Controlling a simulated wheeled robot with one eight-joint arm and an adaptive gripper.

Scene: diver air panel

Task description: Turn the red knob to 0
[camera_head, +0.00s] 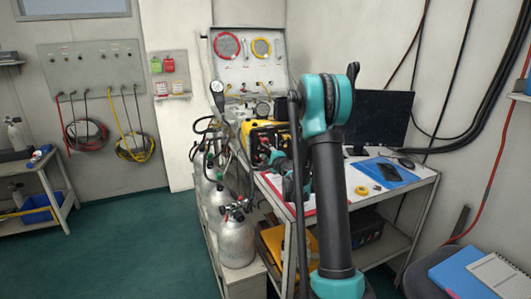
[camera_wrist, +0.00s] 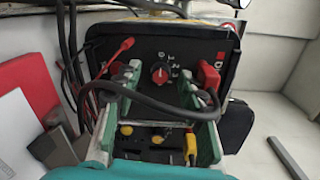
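The red knob (camera_wrist: 160,73) sits on the black front panel of a device in the wrist view, with small white marks to its upper right. I cannot read clearly where it points. My gripper (camera_wrist: 159,85) is open, with one finger on each side of the knob in the picture. I cannot tell whether either finger touches it. In the head view the device is the yellow and black case (camera_head: 262,133) on the bench. There my arm partly hides the gripper, and the knob cannot be made out.
A black cable (camera_wrist: 150,103) loops across the panel by my fingers. Red plugs (camera_wrist: 208,75) and a yellow connector (camera_wrist: 190,145) are close by. Grey cylinders (camera_head: 237,243) stand left of the bench. A monitor (camera_head: 378,118) stands at the right.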

